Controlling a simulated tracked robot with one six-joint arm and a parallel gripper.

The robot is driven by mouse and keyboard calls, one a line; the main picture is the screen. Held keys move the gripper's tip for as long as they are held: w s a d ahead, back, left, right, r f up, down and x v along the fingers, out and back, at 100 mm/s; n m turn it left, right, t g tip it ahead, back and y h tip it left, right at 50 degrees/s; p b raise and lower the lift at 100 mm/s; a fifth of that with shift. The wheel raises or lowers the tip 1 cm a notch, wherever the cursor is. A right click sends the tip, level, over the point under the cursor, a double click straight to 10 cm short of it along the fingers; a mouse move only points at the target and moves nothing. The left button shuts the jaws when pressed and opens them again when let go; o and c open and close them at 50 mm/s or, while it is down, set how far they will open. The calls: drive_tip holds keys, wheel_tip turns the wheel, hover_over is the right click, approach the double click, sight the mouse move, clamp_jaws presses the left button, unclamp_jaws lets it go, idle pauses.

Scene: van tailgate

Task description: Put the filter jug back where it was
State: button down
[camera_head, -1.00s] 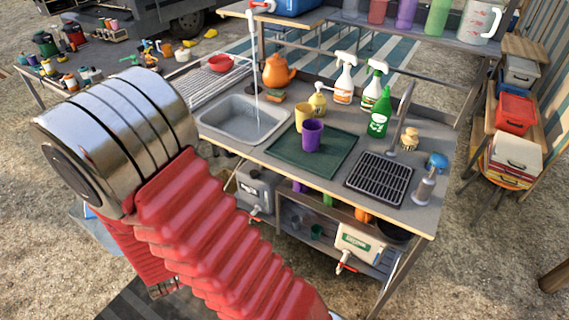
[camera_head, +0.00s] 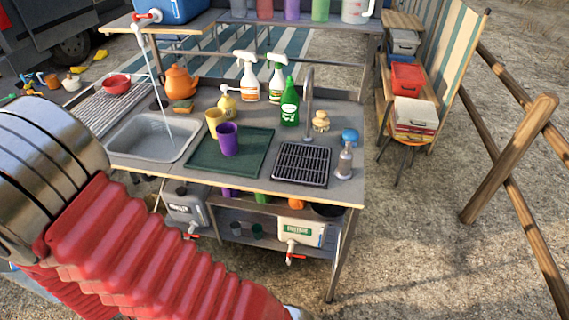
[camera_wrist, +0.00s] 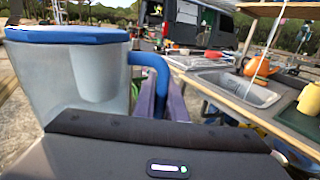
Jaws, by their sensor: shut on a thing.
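The filter jug (camera_wrist: 70,85) is pale and see-through with a blue lid and a blue handle. It fills the left of the wrist view, close to the camera, and looks upright. My gripper (camera_wrist: 163,97) shows behind its own dark housing and is shut on the jug, at the blue handle. The lower part of the jug is hidden by the housing. In the head view neither the jug nor the gripper shows; only my red arm covers the lower left.
The sink unit has a basin (camera_head: 156,137) with running water, a green mat (camera_head: 198,157) with yellow and purple cups, and a drain rack (camera_head: 301,165). Spray bottles stand behind. The upper shelf (camera_head: 225,16) holds a blue container, coloured cups and a measuring jug. Wooden fence posts (camera_head: 508,160) stand right.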

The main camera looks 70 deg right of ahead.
drive_tip(key=s+d+r+m+g+h, duration=0.1)
drive_tip(key=s+d+m+g+h, duration=0.25)
drive_tip(key=d, duration=0.55)
drive_tip(key=s+d+m+g+h, duration=0.3)
drive_tip(key=s+d+g+h, duration=0.15)
drive_tip(key=d, duration=0.45)
drive_tip(key=s+d+r+m+g+h, duration=0.1)
drive_tip(key=s+d+m+g+h, duration=0.25)
drive_tip(key=d, duration=0.55)
drive_tip(key=s+d+m+g, duration=0.3)
drive_tip(key=s+g, duration=0.2)
drive_tip(key=s, duration=0.3)
drive_tip(key=s+d+m+g+y, duration=0.1)
drive_tip(key=s+d+m+g, duration=0.3)
drive_tip(key=s, duration=0.4)
drive_tip(key=s+d+m+g+y, duration=0.1)
drive_tip(key=s+d+m+g, duration=0.2)
drive_tip(key=s+g, duration=0.3)
drive_tip(key=s+d, duration=0.1)
drive_tip(key=s, duration=0.2)
drive_tip(key=shift+f+m, duration=0.15)
drive_tip(key=shift+m, duration=0.15)
drive_tip(key=shift+s, duration=0.2)
drive_tip(key=x, duration=1.4)
drive_tip(key=shift+w, duration=0.1)
